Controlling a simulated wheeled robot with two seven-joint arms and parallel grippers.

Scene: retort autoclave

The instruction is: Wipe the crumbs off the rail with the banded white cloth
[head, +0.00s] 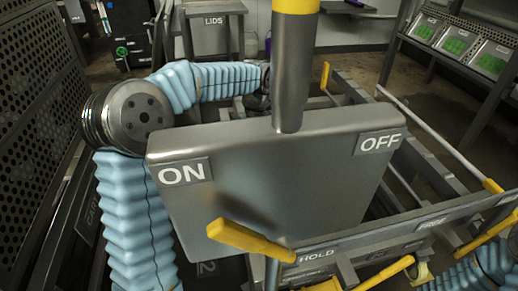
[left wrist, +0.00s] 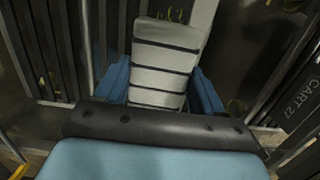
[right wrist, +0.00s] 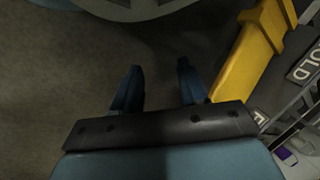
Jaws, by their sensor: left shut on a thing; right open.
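The banded white cloth (left wrist: 165,62), white with dark stripes, shows in the left wrist view. My left gripper (left wrist: 160,88) is shut on it, with one blue finger at each side. In the head view this gripper and the cloth are hidden behind the grey ON/OFF panel. My right gripper (right wrist: 158,88) is open and empty above dark floor, to the left of a yellow handle (right wrist: 252,45). I cannot tell which bar is the rail, and no crumbs can be made out for certain.
The grey ON/OFF panel (head: 270,170) and its upright post (head: 294,70) block the middle of the head view. A yellow lever (head: 250,240) juts out below. A perforated wall (head: 35,100) stands left. A rack with green-filled trays (head: 458,42) stands at the back right.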

